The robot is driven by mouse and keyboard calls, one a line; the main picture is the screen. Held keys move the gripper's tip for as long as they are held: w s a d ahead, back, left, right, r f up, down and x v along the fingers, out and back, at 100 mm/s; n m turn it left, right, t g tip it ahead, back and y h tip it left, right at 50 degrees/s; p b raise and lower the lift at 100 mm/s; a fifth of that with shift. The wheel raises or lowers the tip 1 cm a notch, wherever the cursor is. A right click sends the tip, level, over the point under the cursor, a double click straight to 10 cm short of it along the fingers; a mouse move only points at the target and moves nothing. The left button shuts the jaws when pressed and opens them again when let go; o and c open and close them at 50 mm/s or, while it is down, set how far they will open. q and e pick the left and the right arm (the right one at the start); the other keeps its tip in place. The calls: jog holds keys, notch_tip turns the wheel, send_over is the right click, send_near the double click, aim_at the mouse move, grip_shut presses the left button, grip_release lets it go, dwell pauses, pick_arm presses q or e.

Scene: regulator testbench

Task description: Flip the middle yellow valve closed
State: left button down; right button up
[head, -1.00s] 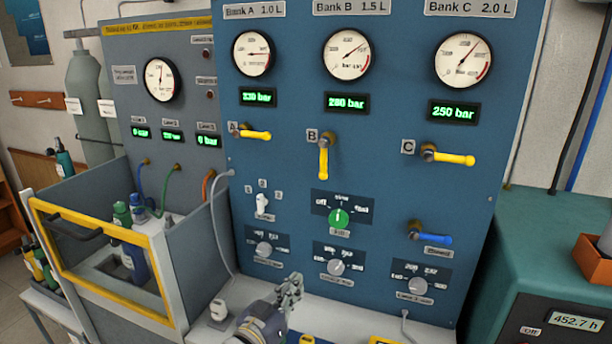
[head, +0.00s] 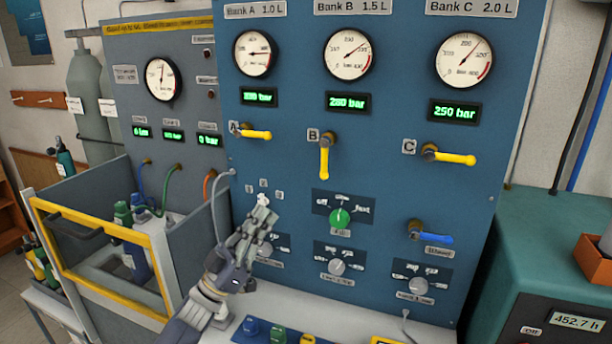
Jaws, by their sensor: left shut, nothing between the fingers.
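The middle yellow valve (head: 325,158), labelled B, is on the blue panel (head: 380,180); its handle points straight down. The yellow valve A (head: 256,134) to its left and the yellow valve C (head: 452,158) to its right have handles pointing sideways to the right. My left gripper (head: 263,218) is shut and empty, in front of the lower left of the panel. It is below and left of valve B, apart from it. It partly covers the white selector switch (head: 263,200) and the knob below that. My right gripper is not in view.
A green knob (head: 340,217) and a blue valve handle (head: 434,238) sit lower on the panel. Gauges and green displays are above the valves. A yellow-framed box (head: 160,270) stands at left, a teal cabinet (head: 540,235) at right. The space before valve B is clear.

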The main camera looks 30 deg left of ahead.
aim_at(324, 160)
pick_arm(q)
jog(key=w+f+p+x, duration=0.2)
jog(key=p+x, duration=0.3)
jog(key=x, duration=0.8)
jog(key=shift+d+p, duration=0.35)
jog(key=shift+d, duration=0.05)
